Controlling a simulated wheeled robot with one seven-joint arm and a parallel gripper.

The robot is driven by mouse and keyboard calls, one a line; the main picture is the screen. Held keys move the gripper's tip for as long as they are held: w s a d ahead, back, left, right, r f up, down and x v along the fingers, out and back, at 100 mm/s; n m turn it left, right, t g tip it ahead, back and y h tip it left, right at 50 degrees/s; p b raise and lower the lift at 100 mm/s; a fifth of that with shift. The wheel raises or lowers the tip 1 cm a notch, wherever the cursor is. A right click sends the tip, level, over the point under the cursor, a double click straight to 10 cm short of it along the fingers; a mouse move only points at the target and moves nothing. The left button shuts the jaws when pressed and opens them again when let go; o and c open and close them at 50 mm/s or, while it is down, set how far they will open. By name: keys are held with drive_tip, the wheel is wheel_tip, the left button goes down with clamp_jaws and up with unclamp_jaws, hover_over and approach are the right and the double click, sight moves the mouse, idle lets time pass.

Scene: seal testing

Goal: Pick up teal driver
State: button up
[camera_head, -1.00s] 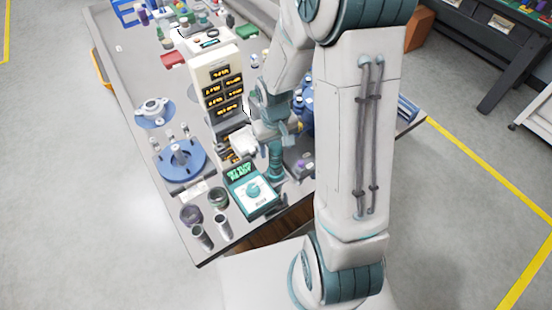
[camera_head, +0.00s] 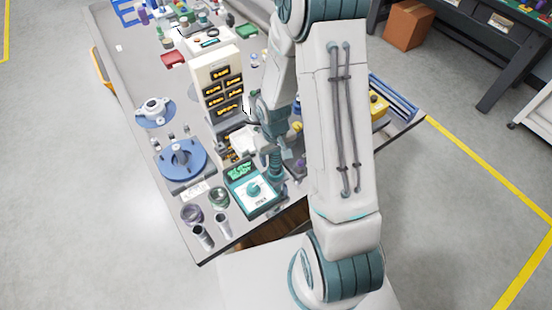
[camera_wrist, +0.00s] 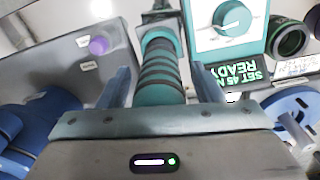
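The teal driver (camera_wrist: 160,68) has a handle with teal and dark bands. In the wrist view it stands out at upper centre, between the two fingers of my gripper (camera_wrist: 162,82), with a gap on each side. My gripper is open. In the head view the teal driver (camera_head: 274,166) shows beside the teal meter box, partly hidden by my wrist. My gripper (camera_head: 284,146) is just above and behind it there, and its fingertips are hard to make out. The lower end of the driver is hidden.
A grey box with a purple knob (camera_wrist: 99,46) is on the other side. Blue fixtures (camera_head: 181,160) and cups (camera_head: 203,236) are to the left.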

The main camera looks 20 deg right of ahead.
drive_tip(key=c, duration=1)
drive_tip(key=shift+o, duration=0.2)
drive_tip(key=shift+r, duration=0.15)
